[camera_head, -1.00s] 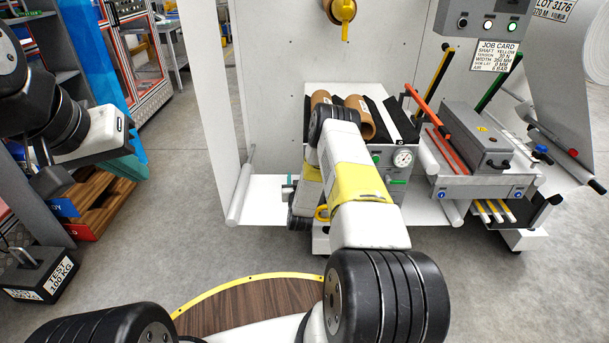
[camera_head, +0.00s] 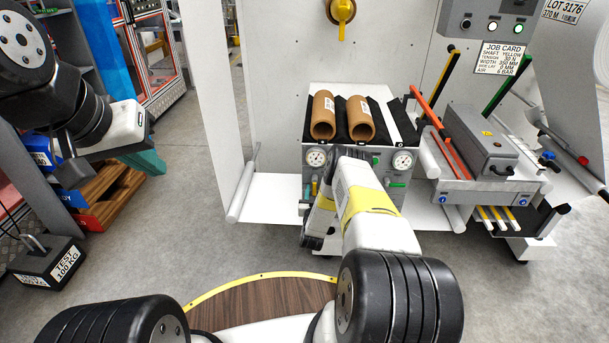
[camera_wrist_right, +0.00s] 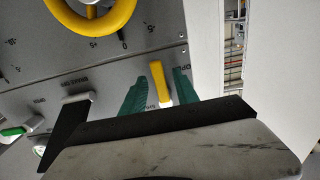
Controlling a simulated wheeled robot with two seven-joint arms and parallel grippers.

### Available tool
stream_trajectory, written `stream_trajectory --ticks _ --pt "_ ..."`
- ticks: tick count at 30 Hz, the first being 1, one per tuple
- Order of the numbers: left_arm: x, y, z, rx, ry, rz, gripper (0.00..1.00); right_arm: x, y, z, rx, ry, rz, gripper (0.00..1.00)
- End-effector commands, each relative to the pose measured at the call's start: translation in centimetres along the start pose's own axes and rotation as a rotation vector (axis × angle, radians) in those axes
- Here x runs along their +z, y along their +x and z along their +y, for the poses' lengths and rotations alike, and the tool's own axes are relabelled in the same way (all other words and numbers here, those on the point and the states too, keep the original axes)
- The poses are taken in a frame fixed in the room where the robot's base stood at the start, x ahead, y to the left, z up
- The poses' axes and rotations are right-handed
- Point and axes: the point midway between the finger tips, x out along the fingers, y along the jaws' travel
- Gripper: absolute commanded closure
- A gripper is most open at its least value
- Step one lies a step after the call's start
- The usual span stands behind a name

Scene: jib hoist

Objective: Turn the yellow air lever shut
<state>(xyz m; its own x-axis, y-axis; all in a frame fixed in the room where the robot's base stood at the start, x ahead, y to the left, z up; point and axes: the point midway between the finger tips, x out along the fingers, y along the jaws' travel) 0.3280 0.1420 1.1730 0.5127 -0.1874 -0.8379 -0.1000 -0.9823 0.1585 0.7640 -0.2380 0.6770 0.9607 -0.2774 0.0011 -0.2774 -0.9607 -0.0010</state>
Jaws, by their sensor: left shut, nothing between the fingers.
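The yellow air lever (camera_wrist_right: 159,82) stands upright in the right wrist view, on the grey panel by a label reading OPEN. My right gripper (camera_wrist_right: 159,74) has its two green fingers on either side of the lever. A gap shows between each finger and the lever, so the jaws are open around it without gripping. In the head view my right forearm and hand cover much of this panel area. My left gripper (camera_head: 152,163) is shut and empty at the left of the head view, far from the panel.
A yellow ring handle (camera_wrist_right: 92,14) and a green-tipped lever (camera_wrist_right: 14,132) are on the same panel. Two brown cardboard cores (camera_head: 323,117) lie on top of the cabinet. A round gauge (camera_head: 402,161) is on its front. A black test weight (camera_head: 48,262) stands at left.

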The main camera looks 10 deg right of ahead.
Motion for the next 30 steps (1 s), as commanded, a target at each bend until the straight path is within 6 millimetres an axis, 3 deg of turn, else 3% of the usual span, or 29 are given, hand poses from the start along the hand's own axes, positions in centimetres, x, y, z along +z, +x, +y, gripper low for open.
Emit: stream_trajectory --ticks 4,12,18,30 --pt "0.0 0.0 0.0 0.0 0.0 0.0 1.0 0.02 1.02 0.0 0.0 0.0 -0.001 0.64" --pt "0.0 0.0 0.0 0.0 0.0 0.0 1.0 0.03 1.17 -0.02 -0.001 -0.001 -0.002 0.64" --pt "0.0 0.0 0.0 0.0 0.0 0.0 1.0 0.02 1.16 -0.02 -0.001 -0.001 -0.002 1.0" --pt "0.0 0.0 0.0 0.0 0.0 0.0 1.0 0.01 1.15 -0.03 -0.001 -0.001 -0.001 1.0"
